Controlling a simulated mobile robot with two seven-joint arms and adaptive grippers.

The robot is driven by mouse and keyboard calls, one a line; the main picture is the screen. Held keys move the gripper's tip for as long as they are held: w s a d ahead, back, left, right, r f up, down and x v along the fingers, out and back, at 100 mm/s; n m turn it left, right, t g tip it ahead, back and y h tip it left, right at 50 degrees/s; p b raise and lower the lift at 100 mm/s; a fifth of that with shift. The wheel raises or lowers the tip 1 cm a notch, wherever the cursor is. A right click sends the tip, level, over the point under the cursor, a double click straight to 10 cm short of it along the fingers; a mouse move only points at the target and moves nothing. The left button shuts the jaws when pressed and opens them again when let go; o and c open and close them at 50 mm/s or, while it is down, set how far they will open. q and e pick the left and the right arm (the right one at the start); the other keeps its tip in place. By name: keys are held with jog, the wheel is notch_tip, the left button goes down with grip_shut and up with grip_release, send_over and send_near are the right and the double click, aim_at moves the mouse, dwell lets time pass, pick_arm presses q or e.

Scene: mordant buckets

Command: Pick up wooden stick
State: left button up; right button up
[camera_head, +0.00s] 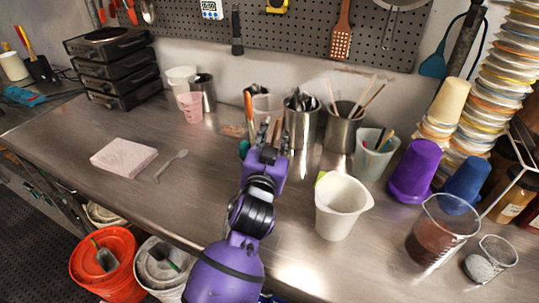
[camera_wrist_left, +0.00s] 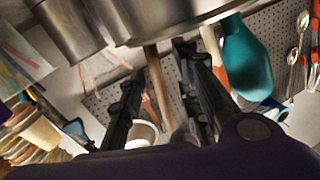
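My left gripper (camera_head: 268,138) reaches over the middle of the steel workbench, its fingertips in front of the metal containers. In the left wrist view the two dark fingers of my left gripper (camera_wrist_left: 160,62) stand apart. A brown wooden stick (camera_wrist_left: 156,85) shows in the gap between them, with space on both sides; I cannot tell whether it touches either finger. In the head view a thin brown stick (camera_head: 277,130) shows by the fingertips, partly hidden by them. Other pale wooden sticks (camera_head: 374,92) stand in a metal container (camera_head: 342,132). My right gripper is not in view.
A metal cup of utensils (camera_head: 300,128) stands just behind the gripper. A white pitcher (camera_head: 340,210), a purple cup (camera_head: 412,172) and a glass beaker (camera_head: 440,230) stand to the right. A pink block (camera_head: 123,157) and a spoon (camera_head: 170,166) lie left, with bare bench around them.

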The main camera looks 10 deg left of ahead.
pick_arm(q)
grip_shut()
notch_tip(320, 180, up, 9)
jog(key=shift+f+p, duration=0.2)
jog(key=shift+p, duration=0.35)
jog(key=shift+r, duration=0.65)
jog(key=shift+r, duration=0.1)
